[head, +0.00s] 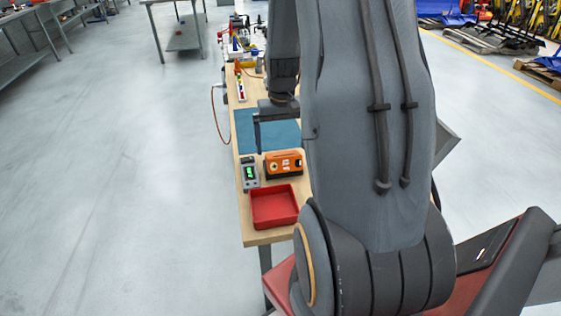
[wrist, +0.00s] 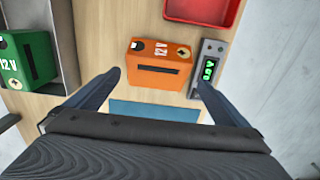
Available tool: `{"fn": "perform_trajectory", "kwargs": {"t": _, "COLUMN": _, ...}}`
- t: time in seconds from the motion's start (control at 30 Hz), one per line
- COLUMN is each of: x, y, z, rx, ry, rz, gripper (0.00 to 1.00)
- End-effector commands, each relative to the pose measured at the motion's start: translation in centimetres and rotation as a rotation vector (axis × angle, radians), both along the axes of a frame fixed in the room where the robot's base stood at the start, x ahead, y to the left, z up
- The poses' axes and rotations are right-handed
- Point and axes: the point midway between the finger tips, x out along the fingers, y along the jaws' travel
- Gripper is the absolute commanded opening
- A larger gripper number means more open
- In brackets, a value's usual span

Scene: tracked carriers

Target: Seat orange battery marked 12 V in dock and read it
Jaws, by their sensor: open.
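The orange battery marked 12 V (wrist: 160,70) stands on the wooden bench, and it also shows in the head view (head: 283,165). My gripper (wrist: 159,79) is open and empty, its fingers apart on either side of the battery in the wrist view, with no contact visible. In the head view one finger hangs over the blue mat; my arm hides the other. A grey meter with a lit green display (wrist: 208,68) lies beside the battery, also in the head view (head: 250,174); its characters are too small to read surely. I cannot clearly make out a dock.
A red tray (head: 274,224) sits at the bench's near end. A blue mat (head: 270,132) lies behind the battery. Tools crowd the far bench end. Floor left of the bench is clear.

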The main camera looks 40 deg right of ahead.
Motion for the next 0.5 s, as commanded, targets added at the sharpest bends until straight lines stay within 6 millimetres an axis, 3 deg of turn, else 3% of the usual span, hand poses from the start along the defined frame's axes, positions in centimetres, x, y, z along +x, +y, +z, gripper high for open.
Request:
{"fn": "perform_trajectory", "kwargs": {"t": 0.3, "x": -0.5, "y": -0.1, "z": -3.6, "rx": 0.001, "ry": 0.003, "rz": 0.003, "gripper": 1.0}}
{"fn": "perform_trajectory", "kwargs": {"t": 0.5, "x": -0.4, "y": -0.1, "z": -4.6, "rx": 0.0, "ry": 0.0, "rz": 0.003, "gripper": 1.0}}
